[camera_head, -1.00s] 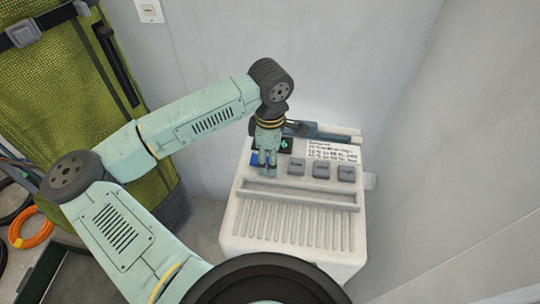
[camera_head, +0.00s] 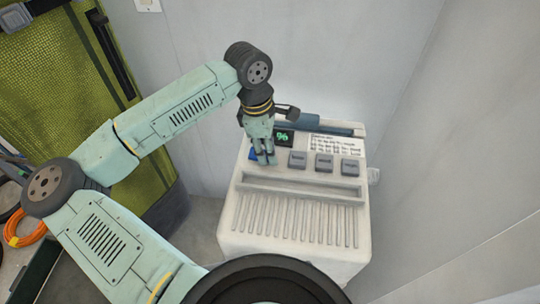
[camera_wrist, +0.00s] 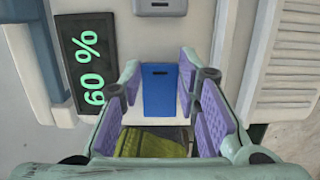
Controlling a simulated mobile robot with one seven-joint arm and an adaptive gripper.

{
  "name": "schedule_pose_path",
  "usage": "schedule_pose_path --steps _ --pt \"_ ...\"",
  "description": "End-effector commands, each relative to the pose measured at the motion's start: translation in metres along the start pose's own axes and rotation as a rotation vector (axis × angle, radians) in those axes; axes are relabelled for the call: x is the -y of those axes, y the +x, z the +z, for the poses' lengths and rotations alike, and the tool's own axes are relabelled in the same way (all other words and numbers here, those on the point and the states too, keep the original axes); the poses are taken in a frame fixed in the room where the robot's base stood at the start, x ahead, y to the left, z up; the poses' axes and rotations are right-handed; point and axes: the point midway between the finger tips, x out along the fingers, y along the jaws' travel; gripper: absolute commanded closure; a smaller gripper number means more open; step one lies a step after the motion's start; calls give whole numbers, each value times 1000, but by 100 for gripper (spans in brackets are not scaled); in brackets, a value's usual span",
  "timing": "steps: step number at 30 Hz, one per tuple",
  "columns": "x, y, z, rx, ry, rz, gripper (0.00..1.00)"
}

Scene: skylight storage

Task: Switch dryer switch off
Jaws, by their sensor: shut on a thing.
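The dryer is a white box-shaped machine (camera_head: 292,222) with a ribbed front, standing against the wall. At the left of its control panel is a blue switch (camera_head: 252,155), partly hidden by my gripper (camera_head: 264,160) in the head view. In the wrist view the blue switch (camera_wrist: 168,92) shows between the purple-padded fingers of my gripper (camera_wrist: 163,82). My gripper is shut on the blue switch. A dark display (camera_wrist: 87,60) reading 60 % lies beside it.
Three grey buttons (camera_head: 324,163) sit right of the switch, with a printed label (camera_head: 335,146) behind them. Grey walls (camera_head: 340,60) stand close behind and at right. A green bag (camera_head: 60,80) stands at left, near an orange cable coil (camera_head: 27,229).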

Motion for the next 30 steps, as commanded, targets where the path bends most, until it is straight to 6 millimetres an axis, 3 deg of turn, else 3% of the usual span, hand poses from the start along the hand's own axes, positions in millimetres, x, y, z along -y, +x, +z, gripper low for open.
schedule_pose_path --steps 1,9,20,21,30 --pt "0 9 -5 40 -5 3 98" --pt "0 0 -7 195 -1 2 98" --pt "0 -4 -6 211 2 0 98" --pt "0 -4 -6 211 2 0 68" --pt "0 -4 -7 210 2 1 50"
